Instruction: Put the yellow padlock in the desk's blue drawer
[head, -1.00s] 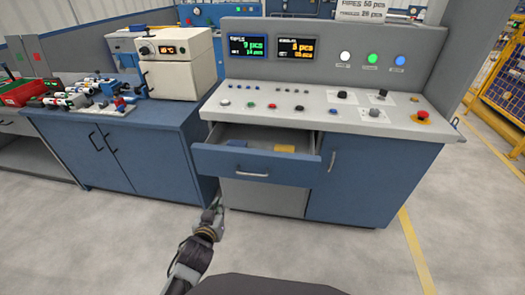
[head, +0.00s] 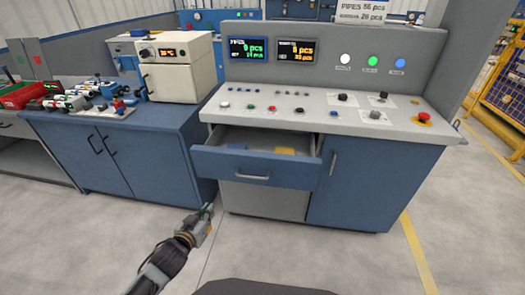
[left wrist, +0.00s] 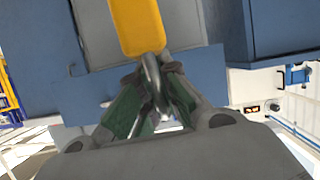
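The yellow padlock (left wrist: 135,25) shows large and close in the left wrist view, its grey shackle between the fingers of my left gripper (left wrist: 152,105). The fingers look shut on the shackle. In the head view my left gripper (head: 208,212) is low, in front of the desk and left of its open drawer; the padlock is hard to make out there. The blue drawer (head: 258,172) is pulled out under the control panel. My right gripper is not in view.
A blue item (head: 236,147) and a yellow item (head: 285,151) lie inside the drawer. A blue cabinet (head: 125,155) with a white oven-like box (head: 180,68) stands to the left. The floor in front is clear.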

